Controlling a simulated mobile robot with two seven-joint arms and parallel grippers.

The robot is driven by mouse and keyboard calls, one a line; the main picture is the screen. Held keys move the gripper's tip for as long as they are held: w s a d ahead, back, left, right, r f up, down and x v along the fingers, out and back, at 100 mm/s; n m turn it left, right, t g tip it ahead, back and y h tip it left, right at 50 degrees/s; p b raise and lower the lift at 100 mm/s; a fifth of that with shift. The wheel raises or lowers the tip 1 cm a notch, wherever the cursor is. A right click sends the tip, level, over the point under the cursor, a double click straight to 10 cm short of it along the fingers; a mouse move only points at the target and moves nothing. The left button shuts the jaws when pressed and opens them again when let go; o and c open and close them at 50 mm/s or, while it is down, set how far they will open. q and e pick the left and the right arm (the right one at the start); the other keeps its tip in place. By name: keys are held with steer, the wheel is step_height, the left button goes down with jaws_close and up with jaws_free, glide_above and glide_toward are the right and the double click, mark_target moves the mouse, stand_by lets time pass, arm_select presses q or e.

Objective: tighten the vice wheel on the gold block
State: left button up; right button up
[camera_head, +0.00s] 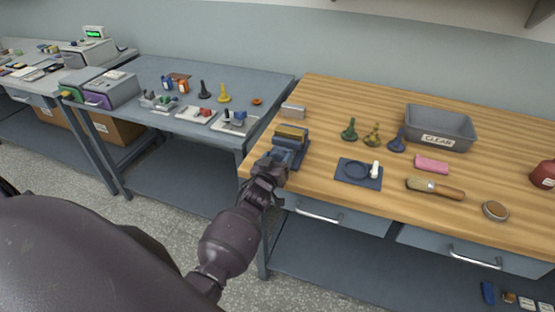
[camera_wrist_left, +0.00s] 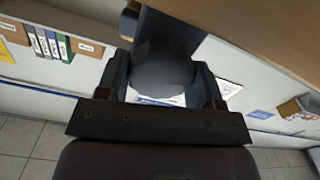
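The blue-grey vice (camera_head: 291,145) stands at the left front corner of the wooden bench. The gold block (camera_head: 291,131) lies along its top between the jaws. My left gripper (camera_head: 272,166) is at the front of the vice and hides its wheel in the head view. In the left wrist view, the dark round vice wheel (camera_wrist_left: 165,65) fills the space between the fingers of my left gripper (camera_wrist_left: 164,80), which appear closed on its sides. Whether the jaws press on the block is too small to tell. My right gripper is not in view.
A blue mat (camera_head: 346,181) with a dark ring and a white piece lies right of the vice. A small metal block (camera_head: 293,110) is behind it. Several stoppers, a grey bin (camera_head: 440,124) and a brush (camera_head: 436,188) are farther right.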

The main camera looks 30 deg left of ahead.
arm_select(q)
steer(key=shift+c, duration=1.2)
steer(key=m, duration=0.4)
steer(key=shift+m, duration=0.4)
steer(key=o, duration=0.9)
steer(key=v, duration=1.1)
steer(key=shift+w, duration=0.1)
